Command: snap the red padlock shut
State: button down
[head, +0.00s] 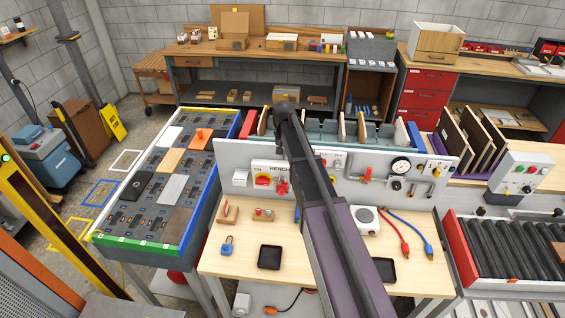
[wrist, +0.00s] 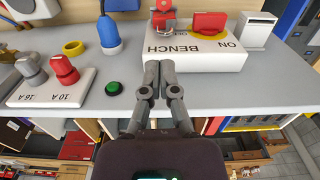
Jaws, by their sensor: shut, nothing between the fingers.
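The red padlock (head: 282,186) hangs at the right part of the white BENCH switch box (head: 265,170) on the grey panel. In the wrist view the red padlock (wrist: 163,22) shows near the top, beside the red switch handle (wrist: 208,22). Its shackle is too small to tell whether it is open or closed. My gripper (wrist: 158,78) is shut and empty, its fingertips beside the near edge of the BENCH box and apart from the padlock. In the head view my arm hides the gripper.
In the wrist view a green button (wrist: 113,88), a blue plug (wrist: 108,35) and a white plate with knobs (wrist: 52,86) lie left of my fingers. A blue padlock (head: 228,245) and black trays (head: 269,257) are on the wooden bench top. A gauge (head: 401,166) is on the panel.

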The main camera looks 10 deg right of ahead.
aim_at(282, 176)
jog(key=w+r+p, duration=0.1)
jog(key=w+r, duration=0.1)
jog(key=r, duration=0.1)
jog(key=shift+w+p, duration=0.3)
jog(key=shift+p, duration=0.1)
jog(key=shift+f, duration=0.3)
notch_tip(282, 176, down, 14)
jog(key=b, duration=1.4)
jog(key=shift+r, duration=0.2)
jog(key=shift+f+b, duration=1.05)
jog(key=shift+b, duration=0.05)
jog(key=shift+s+r, duration=0.1)
jog(key=shift+r, duration=0.1)
notch_tip(282, 176, up, 14)
jog(key=p, duration=1.4)
